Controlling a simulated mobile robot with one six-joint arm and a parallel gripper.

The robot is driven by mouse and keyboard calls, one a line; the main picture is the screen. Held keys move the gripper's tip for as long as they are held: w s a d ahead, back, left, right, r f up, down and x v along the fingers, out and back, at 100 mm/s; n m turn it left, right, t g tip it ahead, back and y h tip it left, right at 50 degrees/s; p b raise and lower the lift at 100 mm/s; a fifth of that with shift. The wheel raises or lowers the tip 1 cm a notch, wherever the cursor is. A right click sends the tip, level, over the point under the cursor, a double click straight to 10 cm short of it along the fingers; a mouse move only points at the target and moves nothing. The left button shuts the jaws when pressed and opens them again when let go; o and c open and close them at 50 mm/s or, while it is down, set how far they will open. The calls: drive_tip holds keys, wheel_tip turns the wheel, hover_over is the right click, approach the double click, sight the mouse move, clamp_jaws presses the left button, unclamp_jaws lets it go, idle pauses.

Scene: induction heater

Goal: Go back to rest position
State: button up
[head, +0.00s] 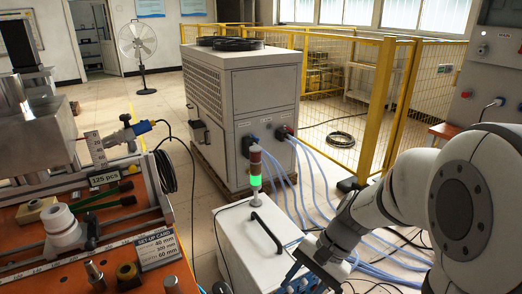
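My arm comes in from the right edge, with large white joints, and reaches down to the bottom centre. My gripper (300,282) is at its end, dark with blue parts, partly cut off by the bottom edge. It shows in front of the lower right part of the white cabinet (236,250). I cannot tell whether it touches the cabinet, whether its fingers are apart, or whether it holds anything.
A signal lamp (255,172) lit green and a black handle (266,232) rise from the cabinet. An orange bench (110,262) with fixtures fills the left. A large grey unit (245,110) stands behind, its blue hoses (315,190) trailing on the floor. A yellow fence (376,110) stands right.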

drive_tip(key=s+d+r+n+t+h+p, duration=0.2)
drive_tip(key=d+r+n+h+p, duration=0.1)
drive_tip(key=r, duration=0.4)
drive_tip(key=s+d+r+n+t+h+p, duration=0.2)
drive_tip(key=d+r+n+t+h+p, duration=0.1)
drive_tip(key=r, duration=0.4)
drive_tip(key=shift+s+d+n, duration=0.25)
drive_tip(key=shift+d+n, duration=0.05)
drive_tip(key=shift+n, duration=0.1)
drive_tip(key=shift+c, duration=0.4)
drive_tip(key=shift+c, duration=0.7)
drive_tip(key=shift+a, duration=0.1)
